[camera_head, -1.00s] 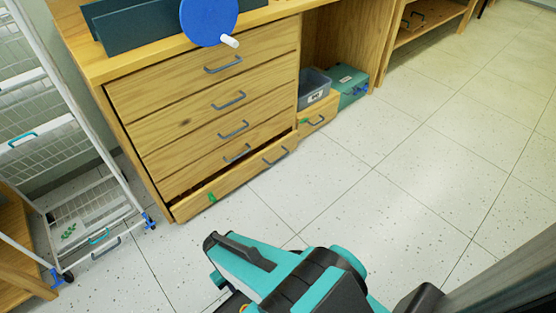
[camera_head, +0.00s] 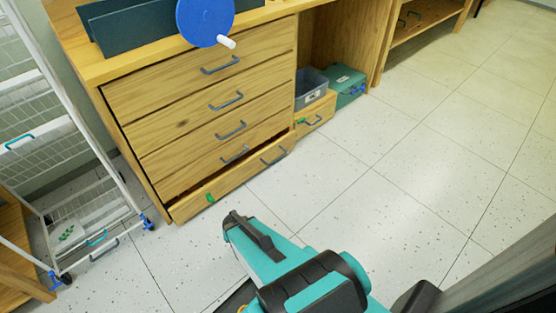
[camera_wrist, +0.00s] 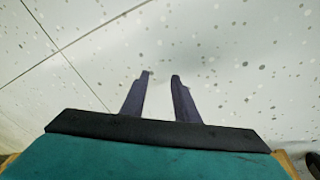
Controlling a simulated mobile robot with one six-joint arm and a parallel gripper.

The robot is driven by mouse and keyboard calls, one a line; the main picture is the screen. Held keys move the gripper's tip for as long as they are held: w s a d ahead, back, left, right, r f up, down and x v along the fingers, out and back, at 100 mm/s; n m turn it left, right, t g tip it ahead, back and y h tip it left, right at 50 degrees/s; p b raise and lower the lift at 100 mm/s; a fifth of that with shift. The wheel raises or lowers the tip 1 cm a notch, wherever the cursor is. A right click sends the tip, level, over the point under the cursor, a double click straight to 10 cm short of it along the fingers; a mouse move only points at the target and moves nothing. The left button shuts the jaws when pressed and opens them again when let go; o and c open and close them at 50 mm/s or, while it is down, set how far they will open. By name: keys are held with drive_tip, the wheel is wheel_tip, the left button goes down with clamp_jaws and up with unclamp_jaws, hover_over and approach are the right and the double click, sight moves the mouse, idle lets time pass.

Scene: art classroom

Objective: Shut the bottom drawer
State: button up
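The wooden cabinet (camera_head: 178,122) has a stack of drawers. Its bottom drawer (camera_head: 235,180) stands a little out from the cabinet, with a dark gap along its top edge. The drawer has a grey handle (camera_head: 273,157) near its right end and a green tag (camera_head: 210,198) toward its left. The drawers above it look flush. My gripper (camera_wrist: 161,76) points at bare speckled floor in the wrist view. Its two dark fingers are apart with nothing between them. In the head view my arm is in front of the drawer, apart from it, and the fingertips cannot be made out.
A white wire rack (camera_head: 85,215) on wheels stands left of the cabinet. Right of the drawers are a small wooden drawer box (camera_head: 318,117), a grey bin (camera_head: 311,88) and a green case (camera_head: 346,84). The tiled floor (camera_head: 400,190) in front and to the right is clear.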

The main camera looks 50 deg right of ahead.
drive_tip(key=w+d+m+t, duration=0.1)
drive_tip(key=w+d, duration=0.1)
drive_tip(key=d, duration=0.2)
drive_tip(key=w+d+m+t+h, duration=0.1)
drive_tip(key=w+d, duration=0.2)
drive_tip(key=d, duration=0.1)
drive_tip(key=w+d+r+m+t, duration=0.1)
drive_tip(key=w+d+m, duration=0.1)
drive_tip(key=w+d, duration=0.1)
drive_tip(key=shift+d+t+h, duration=0.3)
drive_tip(key=shift+d+h, duration=0.1)
drive_tip(key=shift+d, duration=0.45)
drive_tip(key=w+d+r+m+t+h, duration=0.1)
drive_tip(key=w+d+r+m+t, duration=0.1)
drive_tip(key=d, duration=0.4)
drive_tip(key=w+d+r+m+t, duration=0.2)
drive_tip(key=d, duration=0.5)
drive_tip(key=m+t+y, duration=0.1)
drive_tip(key=m+t, duration=0.1)
drive_tip(key=t, duration=0.2)
approach(278, 158)
wheel_tip(278, 158, down, 3)
drive_tip(key=w+a, duration=0.2)
drive_tip(key=s+d+r+m+t+y, duration=0.1)
drive_tip(key=s+d+m+t+y, duration=0.1)
drive_tip(key=s, duration=0.4)
drive_tip(key=shift+s+d+r+t+y, duration=0.3)
drive_tip(key=shift+d+r+t+y, duration=0.1)
drive_tip(key=shift+d+y, duration=0.55)
drive_tip(key=shift+d+f, duration=0.1)
